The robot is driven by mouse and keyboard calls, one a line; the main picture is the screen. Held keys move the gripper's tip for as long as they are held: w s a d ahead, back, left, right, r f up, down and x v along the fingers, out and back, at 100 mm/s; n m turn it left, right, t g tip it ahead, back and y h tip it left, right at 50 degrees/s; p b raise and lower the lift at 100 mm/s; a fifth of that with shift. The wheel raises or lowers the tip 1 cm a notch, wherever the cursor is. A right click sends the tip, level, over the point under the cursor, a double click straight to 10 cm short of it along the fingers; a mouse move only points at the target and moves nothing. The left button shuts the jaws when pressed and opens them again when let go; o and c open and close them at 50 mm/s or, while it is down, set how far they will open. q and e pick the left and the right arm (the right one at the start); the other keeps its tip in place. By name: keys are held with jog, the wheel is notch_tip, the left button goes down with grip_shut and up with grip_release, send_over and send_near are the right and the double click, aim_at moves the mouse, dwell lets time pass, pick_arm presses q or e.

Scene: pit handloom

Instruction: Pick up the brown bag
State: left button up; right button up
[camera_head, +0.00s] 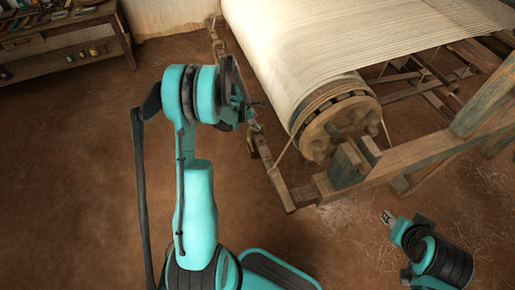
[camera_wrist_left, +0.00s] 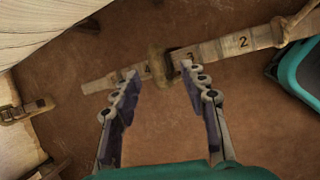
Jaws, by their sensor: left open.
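A small brown bag-like thing (camera_head: 257,143) hangs on the wooden lever beside the loom, in the head view. In the left wrist view the brown bag (camera_wrist_left: 158,62) sits across the numbered wooden bar (camera_wrist_left: 232,45), between the marks 4 and 3. My left gripper (camera_head: 255,103) is just above and behind it in the head view. In the left wrist view my left gripper (camera_wrist_left: 160,73) is open and empty. The bag shows just beyond the gap between its fingertips; I see no contact.
The loom's cloth roll (camera_head: 335,120) and wooden frame (camera_head: 400,160) stand close to the right of my left gripper. A wooden bench (camera_head: 65,42) with small items is at the back left. The brown floor (camera_head: 80,170) at the left is clear.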

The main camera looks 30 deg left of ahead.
pick_arm(q)
jog(key=shift+n, duration=0.5)
jog(key=f, duration=0.3)
jog(key=w+f+b, duration=0.1)
jog(key=shift+w+a+f, duration=0.1)
jog(key=shift+a+f, duration=0.05)
jog(key=shift+a, duration=0.15)
jog(key=b+x, duration=0.2)
jog(key=x, duration=0.1)
jog(key=b+x, duration=0.1)
jog(key=x, duration=0.1)
jog(key=shift+w+a+f, duration=0.15)
jog(key=shift+w+a, duration=0.15)
jog(key=shift+a, duration=0.05)
jog(key=shift+r, duration=0.2)
grip_shut()
